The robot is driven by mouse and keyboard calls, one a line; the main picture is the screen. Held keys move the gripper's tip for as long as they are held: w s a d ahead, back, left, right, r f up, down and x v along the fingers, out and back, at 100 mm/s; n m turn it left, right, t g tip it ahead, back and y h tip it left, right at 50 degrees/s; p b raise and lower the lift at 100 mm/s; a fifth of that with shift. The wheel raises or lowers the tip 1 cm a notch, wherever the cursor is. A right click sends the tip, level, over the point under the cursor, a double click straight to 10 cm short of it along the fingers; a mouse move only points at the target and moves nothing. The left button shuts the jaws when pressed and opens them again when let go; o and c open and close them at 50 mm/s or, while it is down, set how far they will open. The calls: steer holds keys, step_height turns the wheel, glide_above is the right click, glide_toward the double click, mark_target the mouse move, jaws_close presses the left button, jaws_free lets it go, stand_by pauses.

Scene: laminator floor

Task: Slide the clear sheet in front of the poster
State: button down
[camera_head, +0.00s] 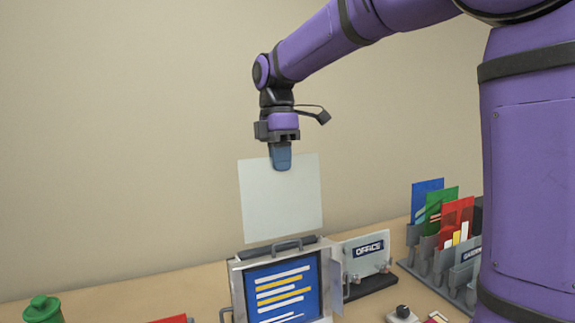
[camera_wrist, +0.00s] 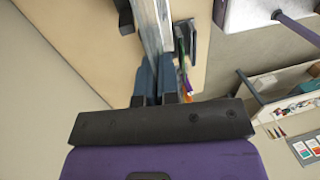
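The clear sheet (camera_head: 281,205), pale and see-through, hangs upright from my gripper (camera_head: 280,164). My fingers are shut on the middle of its top edge. In the wrist view my gripper (camera_wrist: 157,88) shows the sheet (camera_wrist: 152,25) almost edge-on. The poster (camera_head: 282,292), blue with white and yellow bars, stands in a grey metal frame (camera_head: 238,297) below. The sheet's lower edge is near the frame's top, by a dark handle (camera_head: 287,245). I cannot tell whether it has entered the frame.
An OFFICE sign (camera_head: 367,252) stands on a dark base right of the frame. A grey rack (camera_head: 443,262) with coloured panels is farther right. A green lidded jar (camera_head: 43,309) is at the left. A dark knob (camera_head: 403,311) is near the front. The wall behind is bare.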

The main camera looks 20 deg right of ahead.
mark_target(277, 184)
steer(key=w+f, duration=0.2)
steer(key=w, duration=0.1)
steer(key=shift+f, duration=0.1)
stand_by(0.3)
steer(key=shift+s+f, duration=0.15)
steer(key=shift+f, duration=0.8)
steer(key=shift+s+f, duration=0.1)
steer(key=shift+f, duration=0.8)
stand_by(1.3)
steer(key=shift+s+f, duration=0.3)
steer(key=shift+f, duration=1.45)
steer(key=shift+s+f, duration=0.35)
steer(key=shift+f, duration=1.45)
steer(key=shift+s+f, duration=0.3)
steer(key=shift+f, duration=1.45)
